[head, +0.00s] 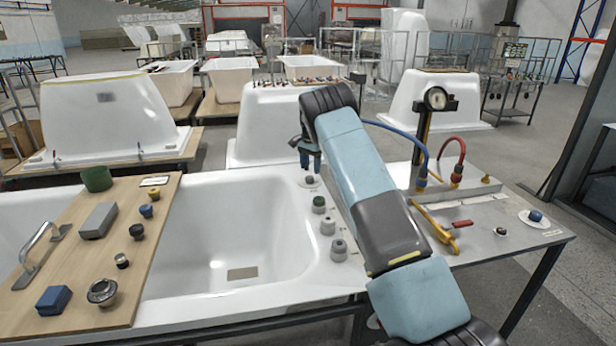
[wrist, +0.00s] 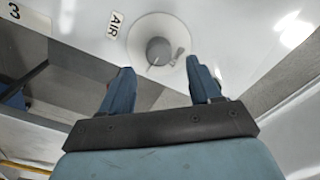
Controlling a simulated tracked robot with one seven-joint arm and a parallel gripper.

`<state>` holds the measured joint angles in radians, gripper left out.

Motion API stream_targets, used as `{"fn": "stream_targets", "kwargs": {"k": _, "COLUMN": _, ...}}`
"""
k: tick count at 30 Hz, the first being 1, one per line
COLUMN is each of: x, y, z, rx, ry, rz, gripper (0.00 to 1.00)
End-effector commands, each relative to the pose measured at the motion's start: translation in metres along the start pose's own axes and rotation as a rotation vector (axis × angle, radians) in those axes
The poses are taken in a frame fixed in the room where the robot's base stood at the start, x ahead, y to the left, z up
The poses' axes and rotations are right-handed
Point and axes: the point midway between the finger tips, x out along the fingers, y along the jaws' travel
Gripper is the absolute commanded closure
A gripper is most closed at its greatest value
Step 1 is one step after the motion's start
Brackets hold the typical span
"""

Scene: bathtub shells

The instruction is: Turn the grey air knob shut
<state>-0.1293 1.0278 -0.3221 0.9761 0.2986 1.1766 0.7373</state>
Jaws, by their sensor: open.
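The grey air knob (wrist: 159,51) sits on a round pale plate beside a label reading AIR in the wrist view. A small light pointer line shows on its face, and a grey mark is on the plate to its right. In the head view the knob (head: 309,180) is on the tub rim, below my gripper (head: 311,158). My gripper (wrist: 160,68) is open, its two blue fingers spread left and right of the knob in the wrist view. The knob appears beyond the fingertips, with nothing between the fingers. Whether the fingertips are level with it I cannot tell.
Several other knobs, such as a grey one (head: 328,225), line the tub rim nearer the camera. A wooden board (head: 60,300) with assorted parts lies across the tub at left.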

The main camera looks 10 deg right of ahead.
Motion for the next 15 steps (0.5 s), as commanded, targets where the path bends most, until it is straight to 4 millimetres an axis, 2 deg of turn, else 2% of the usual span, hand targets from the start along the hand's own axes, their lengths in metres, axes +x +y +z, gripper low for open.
{"fn": "stream_targets", "kwargs": {"k": 1, "x": 0.01, "y": 0.0, "z": 0.0, "rx": 0.0, "ry": -0.002, "rz": 0.003, "gripper": 0.37}}
{"fn": "stream_targets", "kwargs": {"k": 6, "x": 0.032, "y": 0.0, "z": 0.0, "rx": 0.0, "ry": 0.0, "rz": 0.002, "gripper": 0.37}}
{"fn": "stream_targets", "kwargs": {"k": 15, "x": 0.046, "y": 0.0, "z": 0.0, "rx": 0.0, "ry": 0.0, "rz": 0.001, "gripper": 0.37}}
